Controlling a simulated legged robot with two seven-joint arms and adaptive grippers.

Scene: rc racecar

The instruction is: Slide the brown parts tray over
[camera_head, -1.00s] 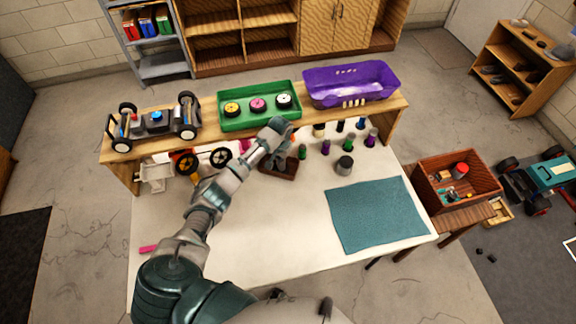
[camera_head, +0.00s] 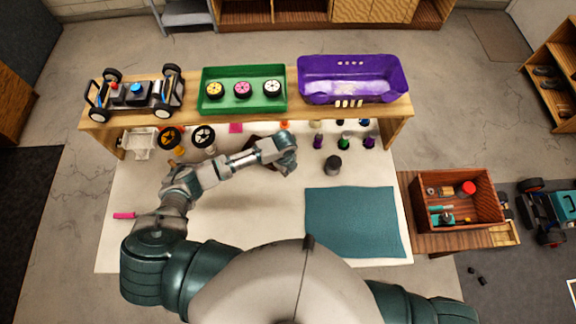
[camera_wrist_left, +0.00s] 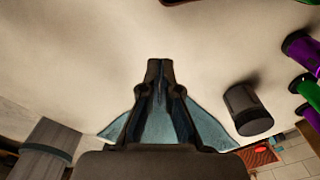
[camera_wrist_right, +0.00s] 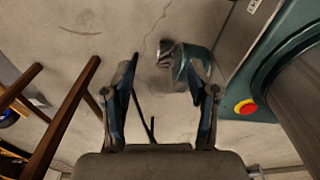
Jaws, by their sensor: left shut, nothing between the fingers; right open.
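A dark brown tray (camera_head: 262,153) lies on the white worktable, partly hidden behind my left forearm and wrist. A dark brown edge (camera_wrist_left: 185,2) shows at the top of the left wrist view. My left gripper (camera_head: 288,168) is just right of the tray, over the white tabletop, pointing down. In the left wrist view its fingers (camera_wrist_left: 158,64) are shut with nothing between them. Whether it touches the tray I cannot tell. My right gripper (camera_wrist_right: 165,75) is open and empty over the floor, outside the head view.
A dark grey cylinder (camera_head: 333,165) stands right of my left gripper, with several purple and green pieces behind it. A teal mat (camera_head: 350,225) lies at right. A raised shelf holds a green tray (camera_head: 243,104) and purple bin (camera_head: 352,72). A brown box (camera_head: 430,222) sits on the side stand.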

